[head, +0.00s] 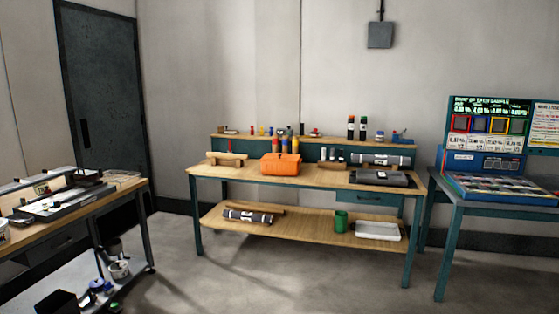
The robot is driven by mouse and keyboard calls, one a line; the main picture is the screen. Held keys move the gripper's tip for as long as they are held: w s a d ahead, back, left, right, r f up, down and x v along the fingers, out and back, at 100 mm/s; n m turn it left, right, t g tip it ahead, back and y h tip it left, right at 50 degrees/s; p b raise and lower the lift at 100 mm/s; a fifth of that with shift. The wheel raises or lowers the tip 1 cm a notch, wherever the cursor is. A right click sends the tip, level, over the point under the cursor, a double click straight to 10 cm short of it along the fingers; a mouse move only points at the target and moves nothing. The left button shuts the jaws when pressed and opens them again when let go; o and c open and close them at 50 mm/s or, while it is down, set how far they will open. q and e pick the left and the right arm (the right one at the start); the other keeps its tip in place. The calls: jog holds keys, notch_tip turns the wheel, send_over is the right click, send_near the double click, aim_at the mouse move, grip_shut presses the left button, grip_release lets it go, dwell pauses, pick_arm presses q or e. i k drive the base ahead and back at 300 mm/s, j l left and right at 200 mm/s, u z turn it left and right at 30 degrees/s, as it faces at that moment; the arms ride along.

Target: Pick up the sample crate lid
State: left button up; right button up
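I cannot tell for sure which thing is the sample crate lid. A blue case (497,160) with a tray of small samples (503,188) stands on the table at the right. An upright panel (487,101) with lit text and several coloured frames rises at its back; whether it is a lid is unclear. An orange box (281,164) sits closed on the middle workbench. Neither of my grippers is in view.
The wooden workbench (325,178) holds grey rolls (380,178), bottles and a raised back shelf. Its lower shelf holds a roll (248,215), a green cup (341,220) and a white tray (378,231). A cluttered bench stands left. The floor (240,280) in front is clear.

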aim_at(268, 156)
jog(key=i+j+u, duration=0.35)
jog(key=i, duration=0.55)
jog(key=i+u, duration=0.35)
jog(key=i, duration=1.35)
jog(key=i+j+z, duration=0.1)
jog(key=i, duration=0.7)
jog(key=i+j+z, duration=0.1)
jog(key=i, duration=0.75)
